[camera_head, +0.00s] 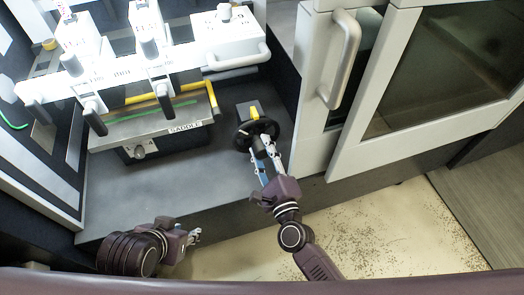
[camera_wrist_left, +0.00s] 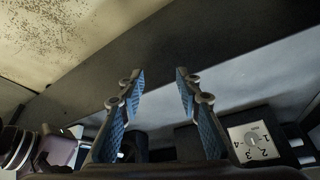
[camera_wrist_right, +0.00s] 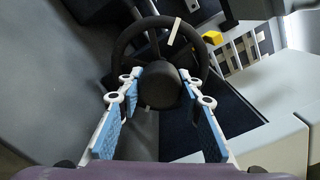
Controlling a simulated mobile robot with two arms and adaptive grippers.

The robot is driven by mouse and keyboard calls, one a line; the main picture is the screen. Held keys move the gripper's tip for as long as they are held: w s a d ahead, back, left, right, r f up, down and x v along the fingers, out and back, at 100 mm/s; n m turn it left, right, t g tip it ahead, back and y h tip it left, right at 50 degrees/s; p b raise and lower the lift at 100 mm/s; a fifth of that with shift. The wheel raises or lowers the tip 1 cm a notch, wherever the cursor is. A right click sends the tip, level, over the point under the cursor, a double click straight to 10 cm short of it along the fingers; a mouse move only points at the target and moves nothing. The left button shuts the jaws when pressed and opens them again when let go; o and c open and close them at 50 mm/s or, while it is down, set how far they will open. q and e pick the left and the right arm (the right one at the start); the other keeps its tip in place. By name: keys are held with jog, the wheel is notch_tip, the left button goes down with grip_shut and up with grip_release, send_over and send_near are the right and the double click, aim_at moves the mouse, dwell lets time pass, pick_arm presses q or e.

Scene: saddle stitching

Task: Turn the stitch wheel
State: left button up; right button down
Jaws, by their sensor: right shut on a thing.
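The stitch wheel (camera_head: 243,141) is a black handwheel in front of a dark block with a yellow part, right of the saddle in the head view. In the right wrist view the wheel (camera_wrist_right: 122,46) shows its round rim, spokes, a thick central hub (camera_wrist_right: 160,88) and a pale mark on the rim. My right gripper (camera_head: 269,149) is at the wheel, its two fingers on either side of the hub, shut on it; the fingers (camera_wrist_right: 164,86) hide the hub's sides. My left gripper (camera_head: 197,236) is open and empty, apart from the machine; its spread fingers show in the left wrist view (camera_wrist_left: 160,84).
The saddle unit (camera_head: 160,122) with yellow bars and a numbered dial (camera_head: 139,152) stands left of the wheel. A white cabinet door with a handle (camera_head: 341,60) stands close on the right. The grey deck (camera_head: 200,180) between saddle and wheel is clear.

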jog(key=m+b, duration=0.1)
jog(key=m, duration=0.2)
jog(key=shift+f+m, duration=0.15)
jog(key=shift+m, duration=0.15)
jog(key=m+b, duration=0.1)
jog(key=m, duration=0.2)
jog(key=shift+b, duration=0.3)
pick_arm(q)
jog(key=w+d+r+t+h, duration=0.2)
jog(key=w+d+r+t, duration=0.3)
jog(key=w+r+t, duration=0.3)
jog(key=shift+w+r+m, duration=0.3)
jog(key=shift+w+r, duration=1.3)
jog(key=shift+w, duration=1.2)
pick_arm(e)
jog(key=shift+m, duration=0.4)
jog(key=c, duration=1.4)
grip_release()
jog(key=shift+o, duration=0.2)
